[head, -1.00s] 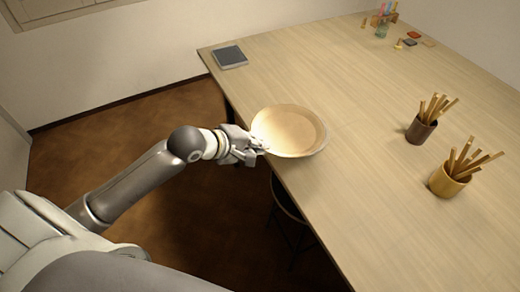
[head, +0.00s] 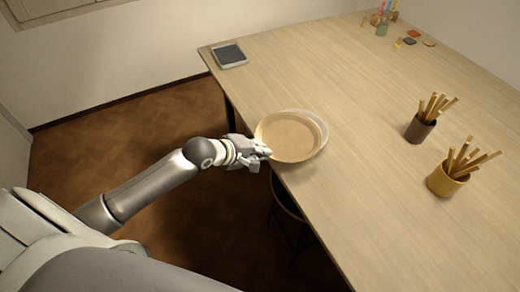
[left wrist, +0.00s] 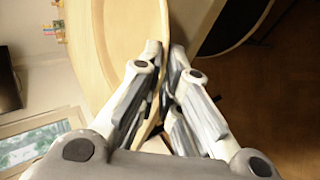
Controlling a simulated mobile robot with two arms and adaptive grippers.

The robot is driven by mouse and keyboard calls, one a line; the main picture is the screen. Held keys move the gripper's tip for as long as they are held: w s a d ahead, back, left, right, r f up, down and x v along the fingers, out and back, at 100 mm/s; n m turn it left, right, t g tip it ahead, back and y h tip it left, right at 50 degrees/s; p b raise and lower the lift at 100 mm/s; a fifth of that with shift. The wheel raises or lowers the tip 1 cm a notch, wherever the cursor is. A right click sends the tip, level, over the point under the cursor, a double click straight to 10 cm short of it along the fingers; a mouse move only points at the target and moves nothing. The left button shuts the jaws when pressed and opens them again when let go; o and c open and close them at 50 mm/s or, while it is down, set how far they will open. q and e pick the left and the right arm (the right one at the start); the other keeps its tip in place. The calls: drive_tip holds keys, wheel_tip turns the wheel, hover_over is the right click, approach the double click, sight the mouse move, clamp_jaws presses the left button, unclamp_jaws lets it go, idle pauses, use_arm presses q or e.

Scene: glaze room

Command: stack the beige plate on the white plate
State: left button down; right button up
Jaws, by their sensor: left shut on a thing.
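The beige plate (head: 287,137) is at the table's near left edge in the head view. My left gripper (head: 264,152) is shut on its left rim. In the left wrist view the beige plate (left wrist: 125,35) rises between the two fingers (left wrist: 161,85). The white plate (head: 322,124) is mostly hidden under the beige one; its rim shows along the upper right side. The beige plate sits offset to the left over it. I cannot tell whether the two plates touch. My right gripper is not in view.
A brown cup (head: 418,130) and a yellow cup (head: 444,182), both with sticks, stand to the right on the table (head: 340,75). A dark tablet-like slab (head: 230,56) lies at the far left corner. Small coloured items are at the back. The table's middle is clear.

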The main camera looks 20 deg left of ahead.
use_arm(q)
drive_tip(key=c, duration=2)
unclamp_jaws()
drive_tip(key=shift+f, duration=0.2)
drive_tip(key=o, duration=0.4)
drive_tip(key=shift+c, duration=0.2)
drive_tip(key=b+v, duration=0.1)
drive_tip(key=v, duration=1.1)
drive_tip(key=shift+r, duration=0.3)
